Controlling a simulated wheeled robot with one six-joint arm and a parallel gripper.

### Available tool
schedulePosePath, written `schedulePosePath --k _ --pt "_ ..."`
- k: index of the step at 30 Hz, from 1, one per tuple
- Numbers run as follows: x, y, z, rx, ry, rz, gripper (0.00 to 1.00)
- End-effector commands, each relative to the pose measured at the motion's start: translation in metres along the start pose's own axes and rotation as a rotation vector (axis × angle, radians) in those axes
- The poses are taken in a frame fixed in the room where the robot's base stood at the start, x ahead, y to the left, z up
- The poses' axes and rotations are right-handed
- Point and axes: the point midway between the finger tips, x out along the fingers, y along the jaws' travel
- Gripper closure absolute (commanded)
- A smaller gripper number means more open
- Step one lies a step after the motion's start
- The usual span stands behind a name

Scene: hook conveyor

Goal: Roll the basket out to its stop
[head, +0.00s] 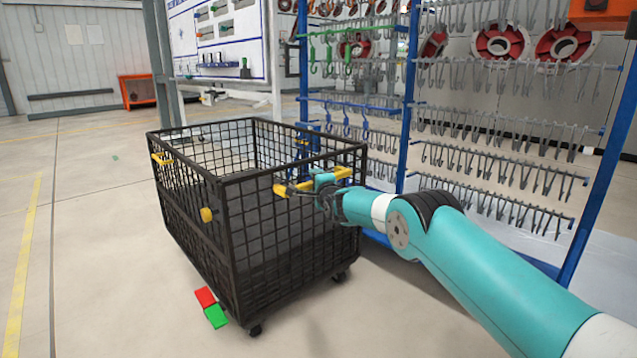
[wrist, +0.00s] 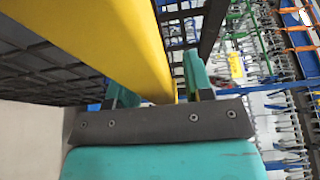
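The basket (head: 290,235) is a black wire-mesh cart on casters, standing on the floor in front of the blue rack. A yellow handle bar (head: 340,176) runs along the top of its near right side; it crosses the wrist view (wrist: 100,40) large and close. My gripper (head: 322,180) is at this bar. In the wrist view its two teal fingers (wrist: 160,85) stand apart on either side of the bar, with a thin gap beside the right finger. The left finger is partly hidden behind the bar, so contact there cannot be seen.
The blue rack (head: 407,100) with many hooks stands close behind. The floor to the left is clear, with a yellow line (head: 22,265).

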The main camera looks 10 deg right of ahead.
Motion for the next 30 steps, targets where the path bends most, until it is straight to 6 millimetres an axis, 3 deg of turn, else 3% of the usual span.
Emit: schedulePosePath --k 14,23,30 --pt "-0.009 -0.003 -0.006 -0.002 0.007 0.0 0.53" --pt "-0.046 -0.004 -0.005 -0.002 0.006 0.002 0.53" --pt "-0.089 -0.005 -0.005 -0.002 0.005 0.001 0.53"
